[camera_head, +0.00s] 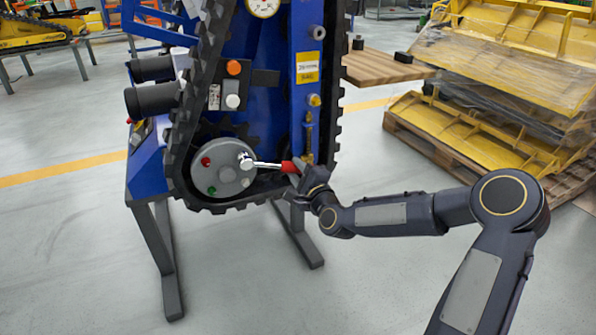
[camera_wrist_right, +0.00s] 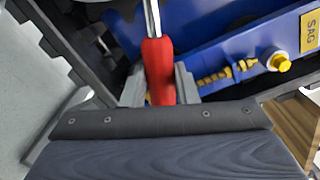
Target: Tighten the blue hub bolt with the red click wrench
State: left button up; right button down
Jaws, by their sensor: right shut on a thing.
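The click wrench has a chrome shaft (camera_head: 268,164) and a red handle (camera_head: 288,167). My right gripper (camera_head: 299,168) is shut on the red handle, which also shows between its fingers in the right wrist view (camera_wrist_right: 158,72). The wrench lies nearly level, its head (camera_head: 245,160) over the upper right part of the round grey hub (camera_head: 222,173). A red bolt (camera_head: 206,161) and a green bolt (camera_head: 211,190) show on the hub's left side. No blue bolt head is visible; I cannot tell what lies under the wrench head. My left gripper is not in view.
A black toothed track (camera_head: 180,130) wraps around the hub on a blue carrier frame. A brass fitting (camera_head: 308,130) stands close to my right gripper. A wooden shelf (camera_head: 385,68) juts out at right. Wrapped yellow parts (camera_head: 510,60) sit on a pallet beyond.

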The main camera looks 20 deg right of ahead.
jog(key=shift+a+f, duration=0.1)
jog(key=shift+f, duration=0.05)
jog(key=shift+f+m, duration=0.15)
jog(key=shift+m, duration=0.15)
jog(key=shift+r+n, duration=0.3)
jog(key=shift+n, duration=0.1)
jog(key=shift+s, duration=0.15)
jog(key=shift+s+r, duration=0.1)
jog(key=shift+s, duration=1.55)
jog(key=shift+d, duration=0.2)
